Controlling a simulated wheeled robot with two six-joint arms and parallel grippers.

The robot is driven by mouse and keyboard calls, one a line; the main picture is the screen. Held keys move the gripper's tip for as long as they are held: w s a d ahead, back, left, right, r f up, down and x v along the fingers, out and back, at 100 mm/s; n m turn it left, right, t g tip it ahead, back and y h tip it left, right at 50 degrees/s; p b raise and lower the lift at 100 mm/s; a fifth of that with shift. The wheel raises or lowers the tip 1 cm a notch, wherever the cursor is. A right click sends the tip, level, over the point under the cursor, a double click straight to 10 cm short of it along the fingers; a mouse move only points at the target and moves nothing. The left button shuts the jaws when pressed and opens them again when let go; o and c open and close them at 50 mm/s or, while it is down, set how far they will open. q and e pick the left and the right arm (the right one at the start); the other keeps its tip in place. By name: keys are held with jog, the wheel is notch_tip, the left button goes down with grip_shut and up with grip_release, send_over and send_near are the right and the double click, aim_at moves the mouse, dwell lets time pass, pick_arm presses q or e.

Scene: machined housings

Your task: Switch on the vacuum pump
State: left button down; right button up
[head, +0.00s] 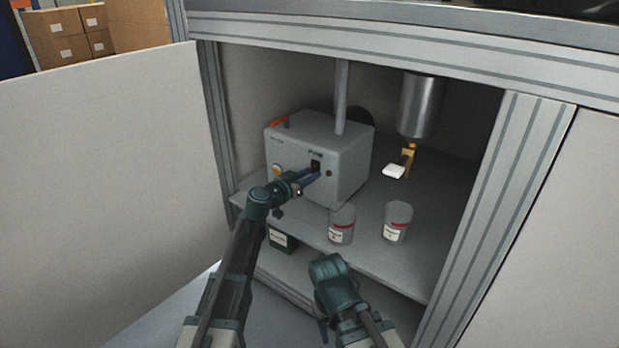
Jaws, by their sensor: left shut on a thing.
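The vacuum pump (350,152) is a grey box on the cabinet shelf, with an orange part on top and a grey pipe rising beside it. Its front face carries a black switch (316,165), a yellowish round part and a small dark knob. My left gripper (314,176) is at this front face, its blue fingers shut at the switch and partly covering its lower edge. The switch position is too small to tell. My right arm's teal wrist (335,285) is low in front of the shelf; its fingers do not show clearly.
Two grey cups with red-banded labels, one left (341,224) and one right (397,221), stand near the front of the shelf (365,255). A metal cylinder (420,105) with a brass fitting and white handle (394,171) hangs at right. A dark labelled container (281,238) sits below.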

pick_arm(q)
jog(key=c, duration=0.6)
grip_release()
jog(key=p+v, duration=0.1)
jog(key=v, duration=1.3)
jog(key=shift+p, duration=0.4)
jog(key=shift+d, duration=0.15)
